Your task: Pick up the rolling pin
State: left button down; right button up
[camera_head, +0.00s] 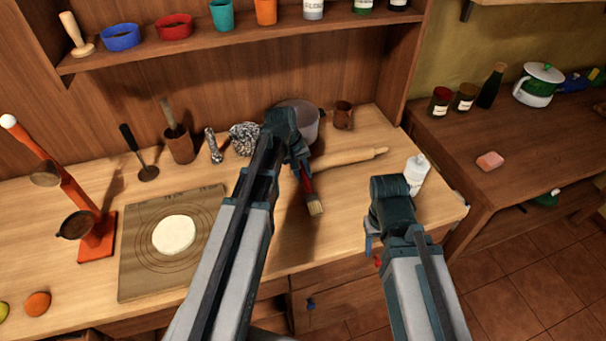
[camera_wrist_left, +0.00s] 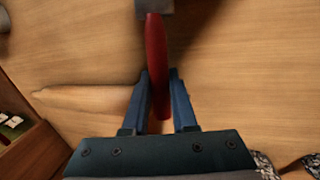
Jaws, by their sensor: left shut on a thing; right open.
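The wooden rolling pin (camera_head: 350,157) lies on the counter towards the back right, its left part hidden behind my left gripper. It also shows in the left wrist view (camera_wrist_left: 85,98), partly hidden by the fingers. My left gripper (camera_head: 304,168) is shut on a brush, whose red handle (camera_wrist_left: 155,50) is between the fingers. The brush's pale bristles (camera_head: 315,208) point towards the counter's front. The left gripper is close beside the rolling pin, not shut on it. My right gripper (camera_head: 371,245) is open near the counter's front right edge, apart from the rolling pin.
A white bottle (camera_head: 416,172) stands right of the rolling pin. A pot (camera_head: 305,122) and brown mug (camera_head: 343,115) stand behind it. A pastry mat (camera_head: 140,270) with dough (camera_head: 174,235) lies left. Bare counter shows in front of the pin.

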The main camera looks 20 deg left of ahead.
pick_arm(q)
jog(key=shift+f, duration=0.25)
jog(key=c, duration=0.7)
grip_release()
jog(key=shift+r, duration=0.15)
jog(key=p+v, duration=1.3)
jog(key=shift+d+r, duration=0.2)
jog(key=shift+r, duration=0.25)
